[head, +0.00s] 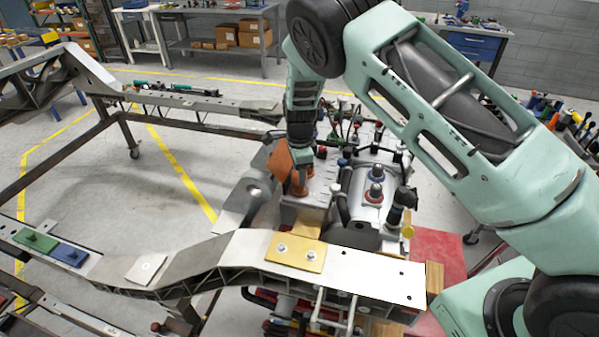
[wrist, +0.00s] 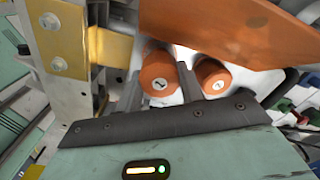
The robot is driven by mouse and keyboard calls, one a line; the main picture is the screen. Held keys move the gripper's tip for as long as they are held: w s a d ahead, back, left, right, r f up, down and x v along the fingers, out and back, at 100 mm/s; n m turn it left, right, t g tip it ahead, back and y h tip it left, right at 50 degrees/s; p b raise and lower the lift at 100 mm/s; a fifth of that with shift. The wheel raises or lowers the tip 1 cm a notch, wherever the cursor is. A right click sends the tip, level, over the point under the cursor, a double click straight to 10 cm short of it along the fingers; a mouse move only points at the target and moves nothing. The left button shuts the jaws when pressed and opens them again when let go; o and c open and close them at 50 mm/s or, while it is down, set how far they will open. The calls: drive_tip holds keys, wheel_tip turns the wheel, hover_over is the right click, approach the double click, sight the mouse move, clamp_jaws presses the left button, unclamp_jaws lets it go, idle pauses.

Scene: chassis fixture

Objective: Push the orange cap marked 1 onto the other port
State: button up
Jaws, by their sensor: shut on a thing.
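An orange cap with a white label that looks like a 1 (wrist: 158,80) sits between the two fingers of my gripper (wrist: 160,88) in the wrist view. The fingers are shut on its sides. A second orange cap (wrist: 212,76) with a white label stands just right of it, outside the fingers; its mark is hard to read. In the head view my gripper (head: 300,172) points down over a grey block (head: 303,211), with orange (head: 299,188) showing just below it. The ports are hidden under the caps, and I cannot tell whether the held cap touches one.
An orange panel (wrist: 230,28) rises close beside the caps; it also shows in the head view (head: 279,160). A silver tank (head: 372,190) with fittings and hoses stands right of the block. A pale beam (head: 345,274) with a yellow plate (head: 296,251) crosses in front.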

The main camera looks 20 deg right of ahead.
drive_tip(key=shift+f, duration=0.15)
drive_tip(key=shift+f+b, duration=0.7)
drive_tip(key=shift+f, duration=0.3)
drive_tip(key=shift+f+b, duration=0.3)
drive_tip(key=shift+f, duration=0.25)
drive_tip(key=o, duration=1.2)
drive_tip(key=shift+o, duration=0.2)
drive_tip(key=shift+r, duration=0.15)
drive_tip(key=shift+r+p, duration=1.95)
drive_tip(key=shift+r, duration=0.95)
